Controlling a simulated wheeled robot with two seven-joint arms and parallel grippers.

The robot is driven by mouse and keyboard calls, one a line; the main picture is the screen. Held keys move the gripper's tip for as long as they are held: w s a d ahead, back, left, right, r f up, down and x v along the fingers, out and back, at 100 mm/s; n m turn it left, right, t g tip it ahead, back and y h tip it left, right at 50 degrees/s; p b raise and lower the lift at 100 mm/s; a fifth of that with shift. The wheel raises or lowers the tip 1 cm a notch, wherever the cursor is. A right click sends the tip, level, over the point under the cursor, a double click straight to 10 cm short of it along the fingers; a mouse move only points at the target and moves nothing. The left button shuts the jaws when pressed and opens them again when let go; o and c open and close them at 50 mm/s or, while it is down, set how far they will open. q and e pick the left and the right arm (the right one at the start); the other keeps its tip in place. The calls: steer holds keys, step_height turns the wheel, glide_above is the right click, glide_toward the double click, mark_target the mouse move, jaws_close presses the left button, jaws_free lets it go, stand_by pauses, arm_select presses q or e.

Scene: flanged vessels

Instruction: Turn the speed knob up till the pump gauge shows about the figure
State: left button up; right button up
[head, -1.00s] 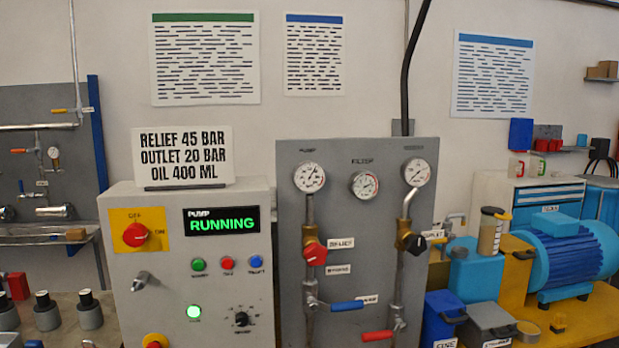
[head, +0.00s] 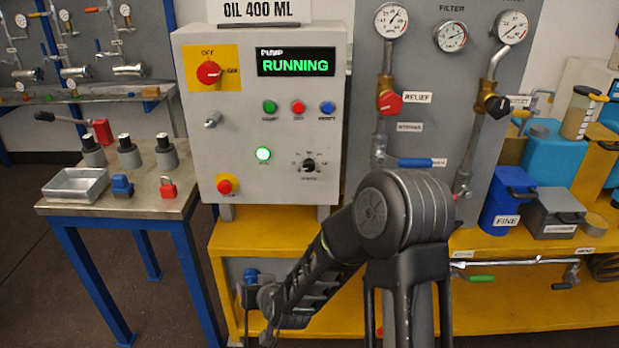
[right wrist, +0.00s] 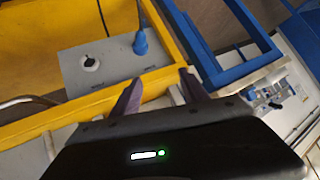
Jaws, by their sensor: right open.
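The speed knob (head: 308,166) is a small black dial with a pale pointer, low on the right of the grey control box (head: 225,120). Its label is too small to read. The pump gauge (head: 391,20) is a round white dial at the top of the grey panel; its figures are unreadable. My right arm reaches down to the lower left, well below the knob. My right gripper (right wrist: 160,86) is open and empty in the right wrist view, near a low grey box (right wrist: 105,65) with a black knob and a blue plug. My left gripper is out of view.
The yellow bench (head: 235,240) stands below. Left is a steel-topped table (head: 130,200) with fittings.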

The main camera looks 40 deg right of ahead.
steer(key=w+d+r+m+t+h, duration=0.1)
steer(key=w+d+r+t+h, duration=0.15)
steer(key=d+r, duration=0.4)
steer(key=w+d+r+m+t+h, duration=0.1)
steer(key=w+d+r+h, duration=0.15)
steer(key=d+r, duration=0.35)
steer(key=m+h, duration=0.1)
steer(key=h, duration=0.4)
glide_toward(309, 168)
steer(key=shift+w+d+r, duration=0.1)
steer(key=shift+w+d, duration=0.25)
steer(key=shift+d, duration=0.1)
steer(key=shift+x, duration=3.95)
steer(key=shift+a, duration=0.1)
jaws_close()
